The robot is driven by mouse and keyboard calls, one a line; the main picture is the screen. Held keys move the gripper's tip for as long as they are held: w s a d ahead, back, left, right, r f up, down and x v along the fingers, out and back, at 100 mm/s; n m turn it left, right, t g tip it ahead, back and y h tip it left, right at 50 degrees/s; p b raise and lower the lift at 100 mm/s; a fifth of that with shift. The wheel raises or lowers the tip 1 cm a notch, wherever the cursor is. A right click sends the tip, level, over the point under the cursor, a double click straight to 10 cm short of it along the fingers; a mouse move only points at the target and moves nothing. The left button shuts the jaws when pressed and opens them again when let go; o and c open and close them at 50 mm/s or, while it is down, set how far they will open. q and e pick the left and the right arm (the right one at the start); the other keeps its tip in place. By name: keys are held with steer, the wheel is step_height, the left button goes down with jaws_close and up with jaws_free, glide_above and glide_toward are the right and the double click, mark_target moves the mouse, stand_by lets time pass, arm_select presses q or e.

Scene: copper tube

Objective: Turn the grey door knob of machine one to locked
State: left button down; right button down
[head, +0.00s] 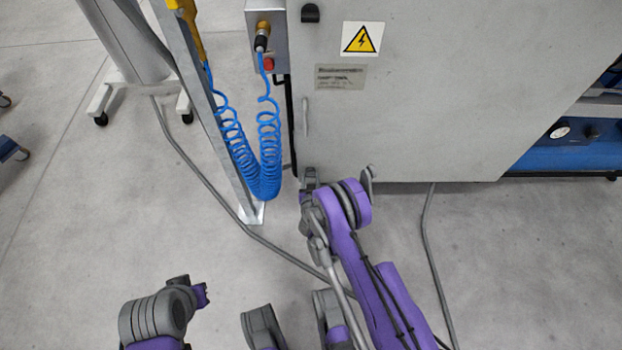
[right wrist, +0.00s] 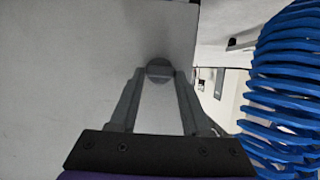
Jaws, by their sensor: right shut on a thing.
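The grey door knob (right wrist: 158,68) shows in the right wrist view as a small round knob on the pale machine door (right wrist: 70,70). My right gripper (right wrist: 159,75) is shut on it, with a fingertip on each side. In the head view the right gripper (head: 310,178) is at the lower left edge of the machine door (head: 430,110), and I cannot make out the knob there. A part of my left arm's end (head: 190,290) shows at the lower left, away from the machine. Its jaws cannot be made out.
A coiled blue hose (head: 268,150) hangs close to the left of my right gripper, beside a metal post (head: 205,100). A grey door handle (head: 305,117) is above the gripper. A cable (head: 185,150) lies on the floor. The floor at left is mostly clear.

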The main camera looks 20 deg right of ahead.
steer(key=shift+c, duration=1.8)
jaws_free()
